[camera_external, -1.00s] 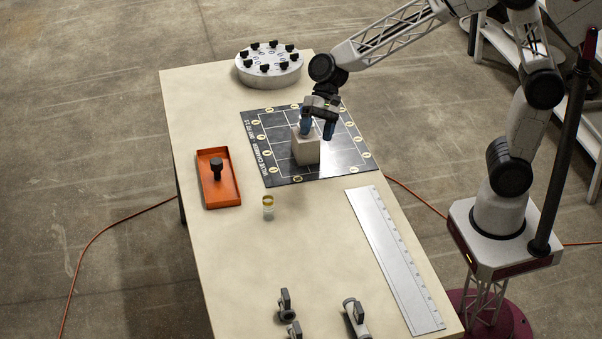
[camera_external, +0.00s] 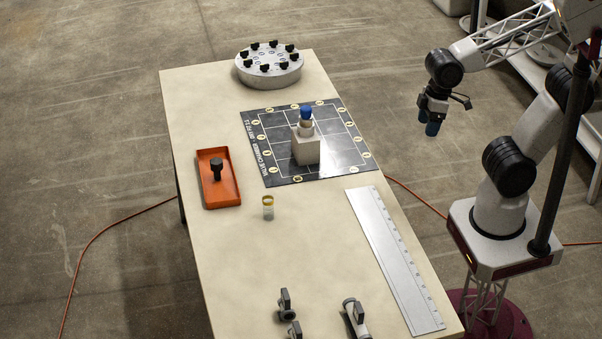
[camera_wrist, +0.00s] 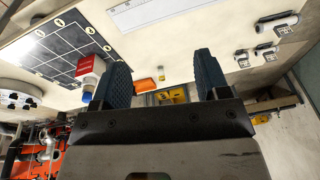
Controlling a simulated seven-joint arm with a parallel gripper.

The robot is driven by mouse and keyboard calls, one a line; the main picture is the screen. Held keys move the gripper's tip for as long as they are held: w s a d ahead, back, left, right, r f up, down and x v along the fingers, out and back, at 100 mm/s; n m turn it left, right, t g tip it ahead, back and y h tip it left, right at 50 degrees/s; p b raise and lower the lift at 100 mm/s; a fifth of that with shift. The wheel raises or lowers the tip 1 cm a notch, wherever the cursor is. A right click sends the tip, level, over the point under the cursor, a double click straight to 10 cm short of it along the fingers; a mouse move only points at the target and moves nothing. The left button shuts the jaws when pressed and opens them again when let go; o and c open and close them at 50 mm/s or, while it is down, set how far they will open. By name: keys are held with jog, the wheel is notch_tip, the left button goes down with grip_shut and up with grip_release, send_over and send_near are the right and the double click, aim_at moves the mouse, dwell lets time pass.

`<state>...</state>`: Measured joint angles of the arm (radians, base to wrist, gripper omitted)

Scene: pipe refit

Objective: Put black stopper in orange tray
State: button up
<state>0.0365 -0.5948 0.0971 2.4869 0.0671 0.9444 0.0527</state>
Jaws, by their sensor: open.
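The black stopper (camera_external: 216,167) stands upright inside the orange tray (camera_external: 229,199) on the left side of the table. The tray also shows small in the wrist view (camera_wrist: 147,86). My gripper (camera_external: 432,128) is off the table's right side, well away from the tray, and holds nothing. In the wrist view its two dark blue fingers (camera_wrist: 160,82) are apart with nothing between them. A pale block (camera_external: 306,149) stands on the black mat (camera_external: 342,162) with a blue-topped piece (camera_external: 306,113) upright on it.
A round grey holder (camera_external: 270,75) with several black knobs stands at the far end. A small yellow-topped vial (camera_external: 268,207) is near the tray. A long metal ruler (camera_external: 394,260) lies along the right edge. Several grey fittings (camera_external: 355,318) sit at the near end.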

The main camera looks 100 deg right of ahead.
jog(key=shift+s+d+f+n+h, duration=0.15)
jog(key=shift+s+n, duration=0.15)
jog(key=shift+s, duration=0.3)
jog(key=shift+s+a+n+h, duration=0.15)
jog(key=shift+s+n, duration=0.15)
jog(key=shift+s, duration=0.3)
